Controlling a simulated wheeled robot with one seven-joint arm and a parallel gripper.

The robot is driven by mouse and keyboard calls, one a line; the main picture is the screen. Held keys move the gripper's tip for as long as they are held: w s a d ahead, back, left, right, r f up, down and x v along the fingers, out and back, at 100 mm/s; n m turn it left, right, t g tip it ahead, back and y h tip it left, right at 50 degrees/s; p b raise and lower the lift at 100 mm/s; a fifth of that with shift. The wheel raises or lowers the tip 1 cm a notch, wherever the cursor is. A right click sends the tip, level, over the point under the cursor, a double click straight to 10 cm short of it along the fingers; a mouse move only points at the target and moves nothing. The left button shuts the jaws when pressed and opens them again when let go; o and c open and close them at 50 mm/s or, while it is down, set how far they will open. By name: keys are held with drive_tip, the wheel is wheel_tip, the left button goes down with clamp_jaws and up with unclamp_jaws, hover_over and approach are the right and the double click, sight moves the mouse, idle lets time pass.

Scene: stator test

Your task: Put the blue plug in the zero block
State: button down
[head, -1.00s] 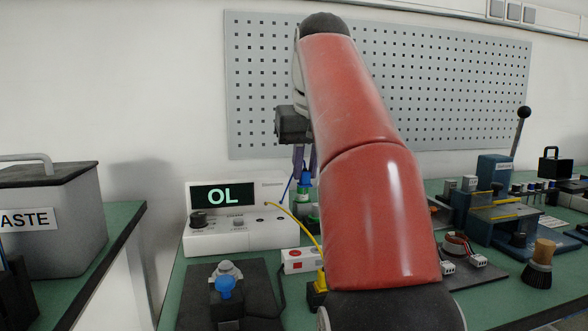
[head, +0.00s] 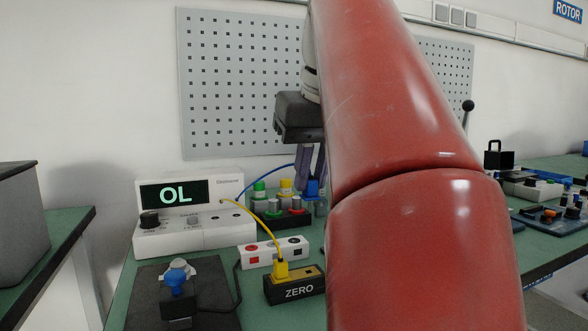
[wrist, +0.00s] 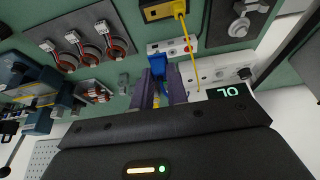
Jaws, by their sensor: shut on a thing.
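My gripper (head: 311,172) is shut on the blue plug (head: 313,187), with its purple fingers pointing down. It holds the plug up behind the zero block, at the back of the bench. The wrist view shows the blue plug (wrist: 158,69) between the fingertips (wrist: 156,84). A blue cable (head: 265,177) runs from the plug toward the meter. The black zero block (head: 297,291), with a yellow top, lies nearer and lower. The yellow plug (head: 281,269) stands in its left part. The block's right part looks free. My arm hides what is right of it.
The meter (head: 195,232) reads OL. A white socket strip (head: 273,252) lies behind the zero block. Green and yellow knobs (head: 272,187) stand beside the held plug. The yellow cable (head: 257,218) crosses between.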

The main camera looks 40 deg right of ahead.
idle(0.3)
wheel_tip(320, 180, down, 9)
drive_tip(key=b, duration=0.7)
drive_tip(key=shift+f, duration=1.2)
idle(1.8)
drive_tip(key=c, duration=1.3)
unclamp_jaws()
drive_tip(key=p+v, duration=0.3)
drive_tip(key=v, duration=0.4)
drive_tip(key=shift+s+r, duration=0.2)
drive_tip(key=shift+r, duration=0.15)
